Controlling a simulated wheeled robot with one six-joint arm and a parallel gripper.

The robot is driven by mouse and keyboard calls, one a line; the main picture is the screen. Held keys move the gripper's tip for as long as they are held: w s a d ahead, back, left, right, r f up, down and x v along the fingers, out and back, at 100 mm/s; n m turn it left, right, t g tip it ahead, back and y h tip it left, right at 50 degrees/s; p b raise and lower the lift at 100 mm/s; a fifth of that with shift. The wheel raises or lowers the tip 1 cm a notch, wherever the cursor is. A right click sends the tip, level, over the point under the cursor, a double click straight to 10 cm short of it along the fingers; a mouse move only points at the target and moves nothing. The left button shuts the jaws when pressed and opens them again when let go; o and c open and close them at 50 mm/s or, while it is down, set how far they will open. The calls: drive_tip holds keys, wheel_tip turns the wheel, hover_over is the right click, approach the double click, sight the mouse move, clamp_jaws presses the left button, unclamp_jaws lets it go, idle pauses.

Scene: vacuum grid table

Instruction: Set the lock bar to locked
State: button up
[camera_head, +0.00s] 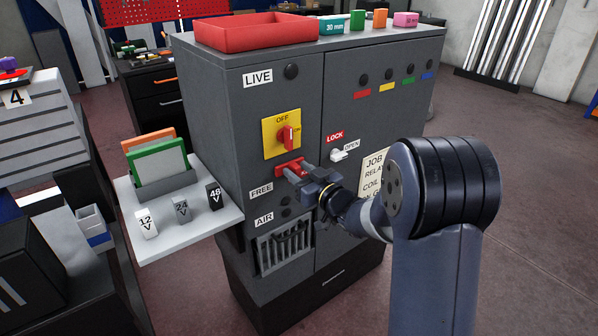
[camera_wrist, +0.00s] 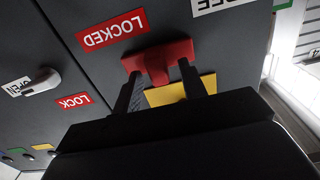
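The lock bar (camera_wrist: 158,61) is a red bar with a raised middle part, on the grey cabinet front. In the head view the lock bar (camera_head: 287,169) sits below the yellow plate of the red rotary switch (camera_head: 287,138), above the FREE label (camera_head: 261,190). My gripper (camera_head: 289,172) reaches it from the right and partly covers it. In the wrist view my gripper (camera_wrist: 160,72) has its fingers apart on either side of the raised part, with gaps showing. The LOCKED label (camera_wrist: 112,29) and part of the FREE label (camera_wrist: 222,4) show beside the bar, upside down.
A white handle (camera_head: 345,154) with LOCK and OPEN labels is on the right door. A white shelf (camera_head: 150,250) with voltage blocks and a card holder juts out at the left. A red tray (camera_head: 257,38) lies on the cabinet top. A vent grille (camera_head: 285,248) is below.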

drive_tip(key=v, duration=1)
drive_tip(key=shift+s+b, duration=0.2)
drive_tip(key=shift+b, duration=0.1)
drive_tip(key=shift+w+d, duration=0.1)
